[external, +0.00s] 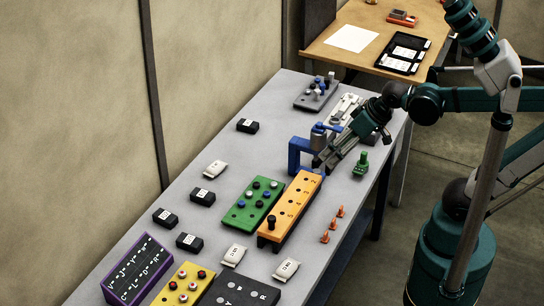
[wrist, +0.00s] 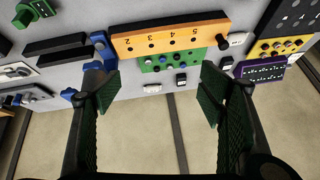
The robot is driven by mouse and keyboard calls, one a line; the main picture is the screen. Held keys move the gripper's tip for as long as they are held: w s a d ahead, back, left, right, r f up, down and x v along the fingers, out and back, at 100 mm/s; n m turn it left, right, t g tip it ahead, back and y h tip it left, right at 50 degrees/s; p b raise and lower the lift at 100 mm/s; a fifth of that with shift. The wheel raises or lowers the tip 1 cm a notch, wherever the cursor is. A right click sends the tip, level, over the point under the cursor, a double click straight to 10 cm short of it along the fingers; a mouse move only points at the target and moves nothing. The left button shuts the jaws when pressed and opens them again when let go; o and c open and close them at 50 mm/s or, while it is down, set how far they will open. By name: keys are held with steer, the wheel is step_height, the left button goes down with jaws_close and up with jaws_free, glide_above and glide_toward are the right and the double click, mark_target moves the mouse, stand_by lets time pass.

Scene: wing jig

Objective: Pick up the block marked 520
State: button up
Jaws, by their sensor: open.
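Several small labelled blocks lie on the grey table, and their numbers are too small to read, so I cannot tell which is marked 520. The black ones are a far block (external: 247,126), a middle block (external: 202,197), a left block (external: 165,217) and a near block (external: 189,242). The white ones are a far block (external: 215,169), a near block (external: 234,254) and a right block (external: 286,269). In the wrist view, a white block (wrist: 152,88) and a black block (wrist: 181,80) show between the fingers. My gripper (external: 322,162) is open and empty, beside the blue bracket; its fingers are spread in the wrist view (wrist: 160,76).
The blue bracket (external: 296,155) stands beside the gripper. An orange numbered block (external: 292,205) and a green pegged board (external: 262,200) lie nearer the camera. Orange cones (external: 332,224) and a green part (external: 361,164) sit near the right edge. Purple (external: 137,268) and yellow panels (external: 183,287) are in front.

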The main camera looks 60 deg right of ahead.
steer(key=w+a+f+m+g+y+b, duration=0.25)
steer(key=w+a+m, duration=0.25)
steer(key=w+a, duration=0.5)
steer(key=w+a+f+m+g+y+b, duration=0.1)
steer(key=w+a+f+m+y, duration=0.4)
steer(key=w, duration=0.8)
steer(key=w+a+f+m+g+y+b, duration=0.1)
steer(key=w+a+f+m+g+y, duration=0.15)
steer(key=w+a+f, duration=0.5)
steer(key=m+y+b, duration=0.2)
steer(key=m, duration=0.1)
glide_toward(190, 243)
steer(key=shift+w+d+r+g, duration=0.45)
steer(key=shift+w+r, duration=0.1)
steer(key=shift+w, duration=0.2)
steer(key=shift+w+a+f+m+y, duration=0.1)
steer(key=shift+w+f+m+y, duration=0.05)
steer(key=shift+f, duration=0.2)
steer(key=shift+w+a+f+m+y, duration=0.1)
steer(key=shift+f+y, duration=0.05)
steer(key=shift+f, duration=0.15)
steer(key=shift+x, duration=1.25)
steer(key=shift+f, duration=0.1)
